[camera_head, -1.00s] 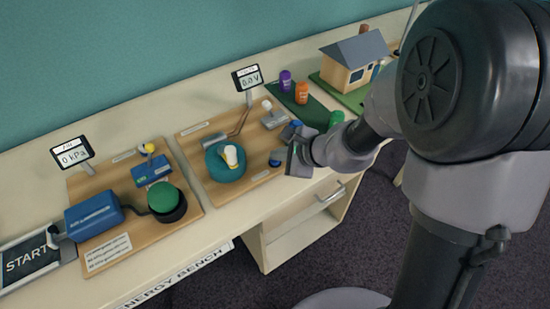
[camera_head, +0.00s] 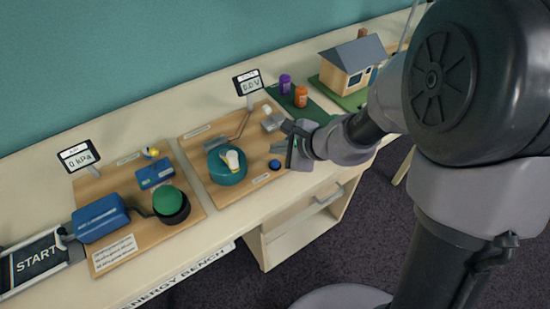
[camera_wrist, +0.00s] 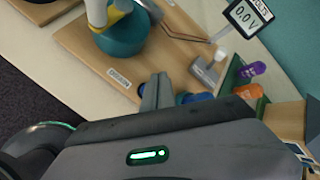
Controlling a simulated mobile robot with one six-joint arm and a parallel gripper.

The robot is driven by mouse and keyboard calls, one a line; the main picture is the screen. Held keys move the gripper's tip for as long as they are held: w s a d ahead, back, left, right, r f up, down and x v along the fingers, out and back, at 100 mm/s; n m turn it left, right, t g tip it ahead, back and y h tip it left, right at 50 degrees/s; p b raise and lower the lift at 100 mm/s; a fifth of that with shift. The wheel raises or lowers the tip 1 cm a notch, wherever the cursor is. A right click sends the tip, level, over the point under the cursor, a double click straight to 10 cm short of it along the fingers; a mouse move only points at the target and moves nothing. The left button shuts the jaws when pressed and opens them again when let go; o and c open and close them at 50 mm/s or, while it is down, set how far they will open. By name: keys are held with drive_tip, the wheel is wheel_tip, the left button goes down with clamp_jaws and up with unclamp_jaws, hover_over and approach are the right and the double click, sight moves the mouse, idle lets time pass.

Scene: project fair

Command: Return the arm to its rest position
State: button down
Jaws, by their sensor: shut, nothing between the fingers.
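My gripper (camera_head: 284,147) is over the right part of the bulb board (camera_head: 208,184), above and apart from a small blue knob (camera_head: 275,164) near the board's front edge. In the wrist view my gripper's fingers (camera_wrist: 156,91) are together with nothing held. The arm reaches in from the right and is stretched out over the bench. Blue round pieces (camera_wrist: 190,98) show beside the fingers in the wrist view. The teal base (camera_head: 226,172) with a white bulb (camera_head: 232,159) stands left of the gripper.
A voltage display (camera_head: 247,83) reading 0.0 V stands behind the gripper. Purple (camera_head: 285,85) and orange (camera_head: 301,96) bottles and a model house (camera_head: 351,65) are farther right. A pump board (camera_head: 104,184) lies left. Open floor (camera_head: 385,205) lies in front of the bench.

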wheel_tip(320, 180, up, 3)
drive_tip(key=shift+f+p, duration=0.1)
drive_tip(key=shift+p, duration=0.75)
drive_tip(key=s+d+r+n+g, duration=0.1)
drive_tip(key=s+r+n, duration=0.8)
drive_tip(key=s+r, duration=0.45)
drive_tip(key=s+d+n+h, duration=0.4)
drive_tip(key=s+d, duration=0.4)
drive_tip(key=s, duration=0.1)
drive_tip(key=shift+d+r+h, duration=0.2)
drive_tip(key=shift+h, duration=0.1)
